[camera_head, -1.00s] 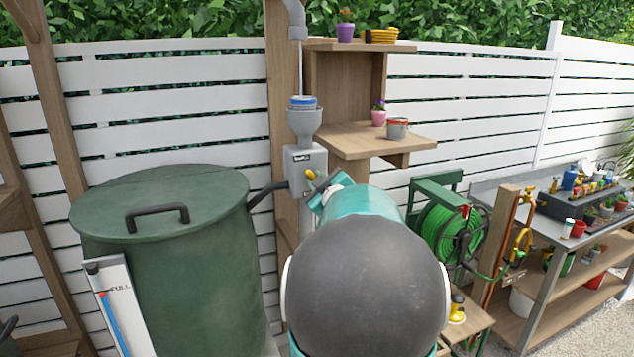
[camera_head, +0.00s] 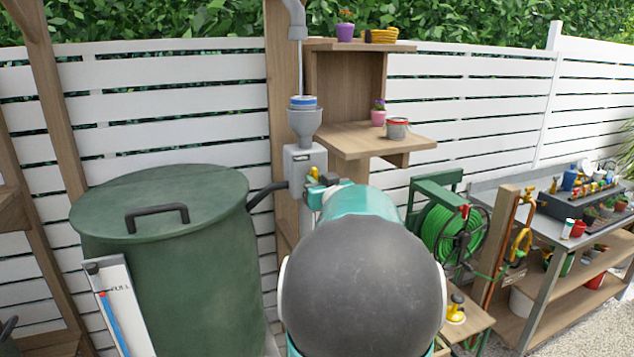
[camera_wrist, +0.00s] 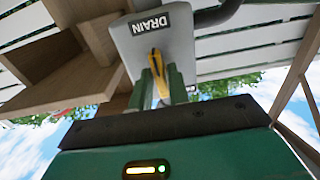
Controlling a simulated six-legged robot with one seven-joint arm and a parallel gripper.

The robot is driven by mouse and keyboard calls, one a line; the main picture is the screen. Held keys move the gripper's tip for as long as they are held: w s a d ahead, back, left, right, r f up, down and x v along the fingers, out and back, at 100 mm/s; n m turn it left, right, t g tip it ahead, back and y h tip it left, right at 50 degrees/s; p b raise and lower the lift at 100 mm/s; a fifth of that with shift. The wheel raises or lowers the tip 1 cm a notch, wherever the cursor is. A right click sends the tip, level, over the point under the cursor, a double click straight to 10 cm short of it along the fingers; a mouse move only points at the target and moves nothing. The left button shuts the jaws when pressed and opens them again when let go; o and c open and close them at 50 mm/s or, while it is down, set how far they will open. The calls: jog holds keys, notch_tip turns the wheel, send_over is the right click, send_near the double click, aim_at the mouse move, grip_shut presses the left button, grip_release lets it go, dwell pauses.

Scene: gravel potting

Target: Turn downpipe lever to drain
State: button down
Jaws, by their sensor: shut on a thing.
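The grey downpipe box (camera_head: 300,162) sits below a funnel on the downpipe (camera_head: 296,22). Its yellow lever (camera_head: 314,172) is on the box's front and stands nearly upright in the head view. My gripper (camera_head: 320,186) is at the box, partly hidden by my arm. In the wrist view, the two green fingers of my gripper (camera_wrist: 162,86) are shut on the yellow lever (camera_wrist: 157,66), one on each side. The word DRAIN on the grey box (camera_wrist: 181,40) is readable beside the lever tip.
A green water barrel (camera_head: 175,260) stands left, joined to the box by a dark hose (camera_head: 265,192). A wooden shelf (camera_head: 375,137) with pots is right of the box. A green hose reel (camera_head: 450,230) and a potting bench (camera_head: 560,215) stand farther right.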

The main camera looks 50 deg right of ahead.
jog(key=shift+f, duration=0.1)
dwell(0.3)
jog(key=c, duration=1.5)
grip_release()
jog(key=shift+o, duration=0.2)
jog(key=shift+s, duration=0.1)
jog(key=v, duration=1.3)
jog(key=shift+s+a, duration=0.2)
jog(key=shift+s, duration=0.1)
jog(key=w+a+f+g+y, duration=0.15)
jog(key=w+a, duration=0.25)
jog(key=a, duration=0.5)
jog(key=w+a+f+g+y, duration=0.1)
jog(key=w+a+f+g, duration=0.2)
jog(key=a, duration=0.6)
jog(key=s+a+f+n+g+y, duration=0.1)
jog(key=s+a+f+n+y, duration=0.1)
jog(key=a, duration=0.6)
jog(key=s+a+f+n+g+y, duration=0.2)
jog(key=s+a+f, duration=0.1)
jog(key=a, duration=0.5)
jog(key=s+a+f+n+g+y, duration=0.2)
jog(key=s+a+f, duration=0.1)
jog(key=a, duration=0.4)
jog(key=shift+s+a+y, duration=0.35)
jog(key=shift+s+a, duration=0.05)
jog(key=shift+s, duration=0.05)
